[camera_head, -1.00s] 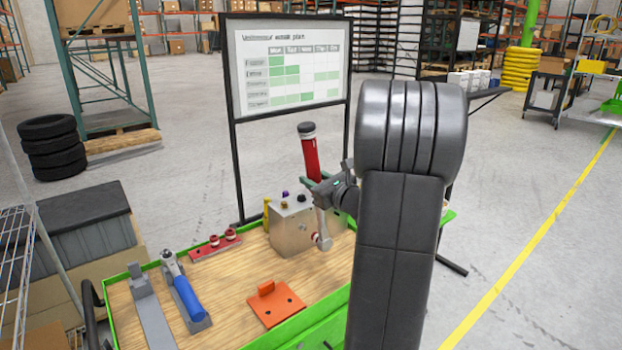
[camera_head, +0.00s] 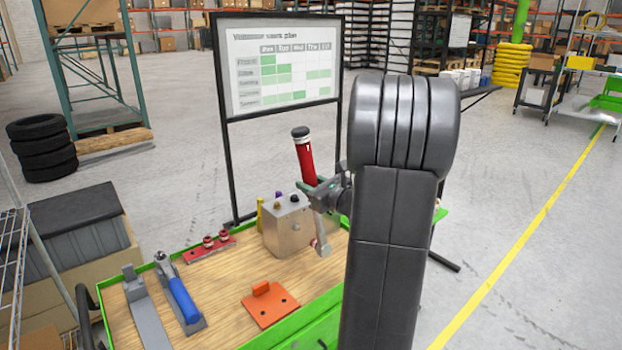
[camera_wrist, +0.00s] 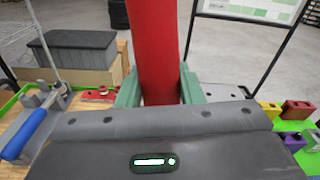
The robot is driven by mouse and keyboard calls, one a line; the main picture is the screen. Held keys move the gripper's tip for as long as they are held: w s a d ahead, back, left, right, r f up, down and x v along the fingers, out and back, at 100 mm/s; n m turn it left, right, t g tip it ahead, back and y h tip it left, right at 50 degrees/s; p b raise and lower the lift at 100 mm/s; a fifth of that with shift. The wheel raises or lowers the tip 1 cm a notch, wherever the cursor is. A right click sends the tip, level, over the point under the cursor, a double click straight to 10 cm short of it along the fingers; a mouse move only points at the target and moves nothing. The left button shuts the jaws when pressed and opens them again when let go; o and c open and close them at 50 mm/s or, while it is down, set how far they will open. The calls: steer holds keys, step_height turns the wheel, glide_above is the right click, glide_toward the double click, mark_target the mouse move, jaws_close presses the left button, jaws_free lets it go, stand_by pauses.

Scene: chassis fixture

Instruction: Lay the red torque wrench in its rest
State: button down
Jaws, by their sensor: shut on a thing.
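The red torque wrench (camera_head: 305,163) is held off the bench, its red handle with a black end pointing up and leaning slightly left, its metal head hanging low by the grey box. My gripper (camera_head: 318,188) is shut on its handle. In the wrist view the red handle (camera_wrist: 153,50) stands between the green fingers of my gripper (camera_wrist: 157,90). A long grey rest (camera_head: 146,312) at the bench's left is empty. Beside it, a blue-handled wrench (camera_head: 182,298) lies in a similar grey rest. The arm hides part of the bench's right side.
A grey metal box (camera_head: 285,232) with knobs stands close to the wrench's head. A red strip with two knobs (camera_head: 209,245) and an orange plate (camera_head: 270,305) lie on the wooden bench top (camera_head: 225,285). A black-framed work-plan board (camera_head: 280,65) stands behind.

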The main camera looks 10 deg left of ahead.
steer(key=w+a+f+m+g+h+p, duration=0.1)
steer(key=w+a+f+g+h+p, duration=0.4)
steer(key=w+f+g+h+p, duration=0.4)
steer(key=f+g+h+p, duration=0.1)
steer(key=f+h+p, duration=0.1)
steer(key=h+p, duration=0.1)
steer(key=shift+a+m+h, duration=0.3)
steer(key=shift+m+h, duration=0.1)
steer(key=shift+h, duration=0.3)
stand_by(2.0)
stand_by(0.5)
